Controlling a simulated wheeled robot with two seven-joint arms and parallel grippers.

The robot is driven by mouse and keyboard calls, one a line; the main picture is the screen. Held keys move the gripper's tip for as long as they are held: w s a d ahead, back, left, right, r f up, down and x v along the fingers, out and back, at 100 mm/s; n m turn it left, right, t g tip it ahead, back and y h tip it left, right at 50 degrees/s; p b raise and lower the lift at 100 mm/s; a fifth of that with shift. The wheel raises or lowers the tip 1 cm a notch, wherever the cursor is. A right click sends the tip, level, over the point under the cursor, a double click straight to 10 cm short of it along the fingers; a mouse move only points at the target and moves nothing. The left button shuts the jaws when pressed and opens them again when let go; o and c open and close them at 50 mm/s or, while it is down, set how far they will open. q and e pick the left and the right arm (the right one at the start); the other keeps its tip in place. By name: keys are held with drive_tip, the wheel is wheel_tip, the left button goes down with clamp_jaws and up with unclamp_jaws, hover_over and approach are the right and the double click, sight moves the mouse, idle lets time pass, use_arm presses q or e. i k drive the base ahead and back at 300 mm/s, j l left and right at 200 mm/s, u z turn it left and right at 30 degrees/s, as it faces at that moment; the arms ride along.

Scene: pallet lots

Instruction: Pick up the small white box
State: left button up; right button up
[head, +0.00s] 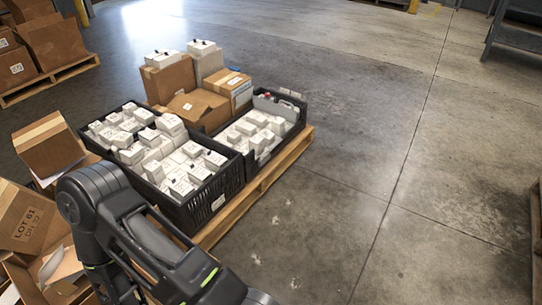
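Many small white boxes with dark marks fill a black crate (217,204) on a wooden pallet (262,186). One white box (215,159) lies near this crate's right side. More white boxes (257,120) lie in a second black crate (290,107) behind and to the right. Which box the task means cannot be told. My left arm crosses the lower left, in front of the near crate. Its gripper is not visible; the arm runs out at the bottom edge. My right gripper is not in view.
Cardboard boxes (169,80) with white boxes (202,47) on top stand at the pallet's back. More cartons (47,146) crowd the left side. A grey shelf (517,37) stands at the upper right.

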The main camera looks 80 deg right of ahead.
sight(269, 137)
drive_tip(key=l+z, duration=0.3)
drive_tip(key=z, duration=0.15)
drive_tip(key=l+z, duration=0.3)
drive_tip(key=z, duration=0.15)
drive_tip(key=l+z, duration=0.25)
drive_tip(key=z, duration=0.15)
drive_tip(key=i+l+z, duration=0.15)
drive_tip(key=l, duration=0.35)
drive_tip(key=i+l+z, duration=0.1)
drive_tip(key=i+l, duration=0.25)
drive_tip(key=l, duration=0.15)
drive_tip(key=i+l+z, duration=0.15)
drive_tip(key=l, duration=0.3)
drive_tip(key=i+l, duration=0.15)
drive_tip(key=l, duration=0.15)
drive_tip(key=i+l, duration=0.2)
drive_tip(key=l, duration=0.15)
drive_tip(key=i+l, duration=0.15)
drive_tip(key=l, duration=0.15)
